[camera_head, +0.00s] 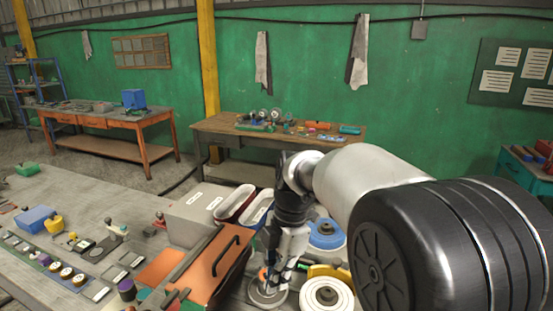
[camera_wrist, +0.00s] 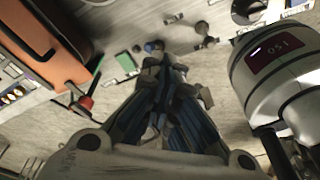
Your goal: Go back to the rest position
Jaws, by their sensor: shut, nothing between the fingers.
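My gripper (camera_head: 268,282) points down over the bench beside the orange box, with its fingers together and nothing between them. In the wrist view the closed fingers (camera_wrist: 153,52) reach up the middle of the picture above the grey bench top. A pale round disc lies below or just behind the fingertips in the head view; I cannot tell whether they touch it. My arm is stretched forward and down from the right of the head view and hides part of the bench.
The orange box (camera_head: 212,262) with a black handle stands close left of my gripper. A white round disc (camera_head: 327,296) and a blue-centred disc (camera_head: 325,234) lie to its right. In the wrist view a white cylinder (camera_wrist: 262,70) with a dark red label stands close on the right.

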